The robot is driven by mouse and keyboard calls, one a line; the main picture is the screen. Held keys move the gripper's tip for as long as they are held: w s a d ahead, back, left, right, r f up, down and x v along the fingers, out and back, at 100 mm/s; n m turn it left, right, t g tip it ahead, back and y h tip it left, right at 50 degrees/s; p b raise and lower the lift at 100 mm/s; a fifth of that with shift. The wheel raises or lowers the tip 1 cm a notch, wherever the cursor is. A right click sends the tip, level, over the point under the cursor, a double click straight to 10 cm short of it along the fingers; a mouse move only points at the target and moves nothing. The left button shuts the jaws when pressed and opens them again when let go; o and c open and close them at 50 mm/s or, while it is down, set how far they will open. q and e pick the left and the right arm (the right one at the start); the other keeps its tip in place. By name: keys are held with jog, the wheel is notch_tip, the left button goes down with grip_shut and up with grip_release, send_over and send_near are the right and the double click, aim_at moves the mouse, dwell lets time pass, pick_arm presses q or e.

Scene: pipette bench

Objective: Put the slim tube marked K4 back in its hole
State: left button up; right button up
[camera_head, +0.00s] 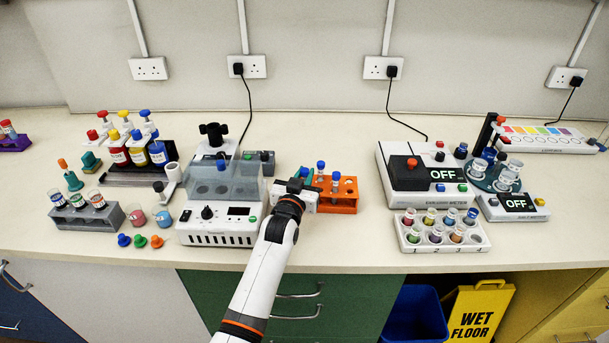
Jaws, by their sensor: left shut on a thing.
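My left gripper (297,187) reaches in from the bottom centre and is at the left end of the orange rack (340,208). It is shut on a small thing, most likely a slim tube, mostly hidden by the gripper. Two blue-capped tubes, one at the back (321,169) and one nearer the front (336,178), stand upright in the rack. No K4 mark is readable, and the gripper covers the rack's left holes. My right gripper is not in view.
A white device with a clear cover (215,228) stands close left of my gripper. A white meter reading OFF (425,172) stands right of the rack, with a white vial tray (412,238) before it. The bench front between rack and tray is clear.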

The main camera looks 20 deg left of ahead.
pick_arm(q)
jog(key=shift+f, duration=0.3)
jog(key=o, duration=0.9)
jog(key=shift+s+d+b, duration=0.15)
jog(key=shift+s+b, duration=0.65)
jog(key=shift+s, duration=5.2)
